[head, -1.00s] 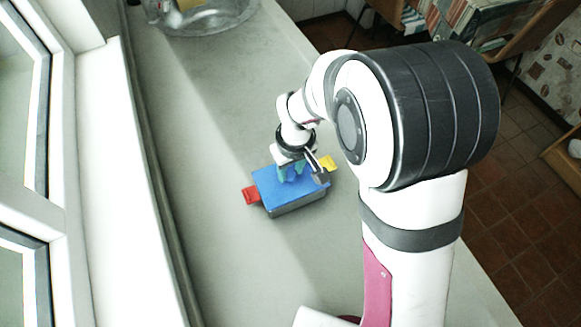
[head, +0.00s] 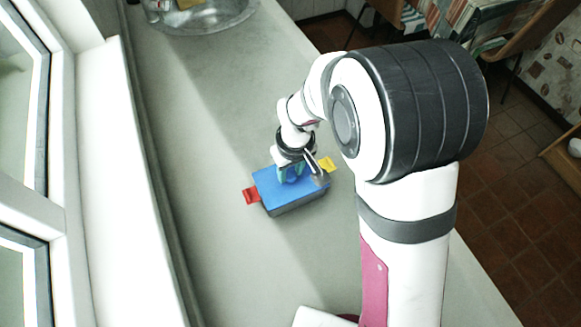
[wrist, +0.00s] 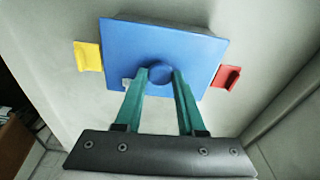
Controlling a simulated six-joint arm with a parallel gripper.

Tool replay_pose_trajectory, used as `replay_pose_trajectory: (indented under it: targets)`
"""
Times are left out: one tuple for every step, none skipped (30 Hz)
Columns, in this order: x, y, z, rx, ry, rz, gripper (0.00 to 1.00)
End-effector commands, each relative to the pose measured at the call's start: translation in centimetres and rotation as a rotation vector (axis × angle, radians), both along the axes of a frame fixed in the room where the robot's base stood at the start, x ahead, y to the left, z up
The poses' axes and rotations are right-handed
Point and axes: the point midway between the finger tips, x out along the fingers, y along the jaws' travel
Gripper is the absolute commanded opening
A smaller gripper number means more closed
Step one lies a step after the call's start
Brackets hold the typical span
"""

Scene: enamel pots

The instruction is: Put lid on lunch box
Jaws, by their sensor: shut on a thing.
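The blue lid (head: 266,182) lies on top of the dark grey lunch box (head: 298,202), covering its opening. It looks flat and in line with the box walls. A red clip (head: 251,195) sticks out on the left side and a yellow clip (head: 328,164) on the right. In the wrist view the lid (wrist: 130,40) has a round blue knob (wrist: 161,73) near its middle. My gripper (head: 292,177) is above the lid, its teal fingers shut on the knob from both sides. The box interior is hidden.
The grey counter (head: 195,130) is clear around the box. A window frame and sill (head: 110,180) run along the left. The tiled floor (head: 510,240) lies beyond the right edge.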

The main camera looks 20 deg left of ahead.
Motion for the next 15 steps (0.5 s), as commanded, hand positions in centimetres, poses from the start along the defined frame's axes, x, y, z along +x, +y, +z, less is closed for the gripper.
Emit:
replay_pose_trajectory:
  targets:
    - [0.00, 0.00, -0.11, 0.000, 0.000, 0.000, 0.00]
    - [0.00, 0.00, -0.17, 0.000, 0.000, 0.000, 0.00]
    - [0.00, 0.00, -0.26, 0.000, 0.000, 0.000, 0.00]
    - [0.00, 0.00, -0.32, 0.000, 0.000, 0.000, 0.00]
    - [0.00, 0.00, -0.38, 0.000, 0.000, 0.000, 0.00]
    - [0.00, 0.00, -0.42, 0.000, 0.000, 0.000, 0.00]
    - [0.00, 0.00, -0.41, 0.000, 0.000, 0.000, 0.00]
    - [0.00, 0.00, -0.40, 0.000, 0.000, 0.000, 0.00]
    - [0.00, 0.00, -0.40, 0.000, 0.000, 0.000, 0.00]
    - [0.00, 0.00, -0.40, 0.000, 0.000, 0.000, 0.00]
    - [0.00, 0.00, -0.40, 0.000, 0.000, 0.000, 0.42]
    - [0.00, 0.00, -0.40, 0.000, 0.000, 0.000, 0.49]
    - [0.00, 0.00, -0.40, 0.000, 0.000, 0.000, 0.55]
    - [0.00, 0.00, -0.40, 0.000, 0.000, 0.000, 0.60]
    - [0.00, 0.00, -0.39, 0.000, 0.000, 0.000, 0.68]
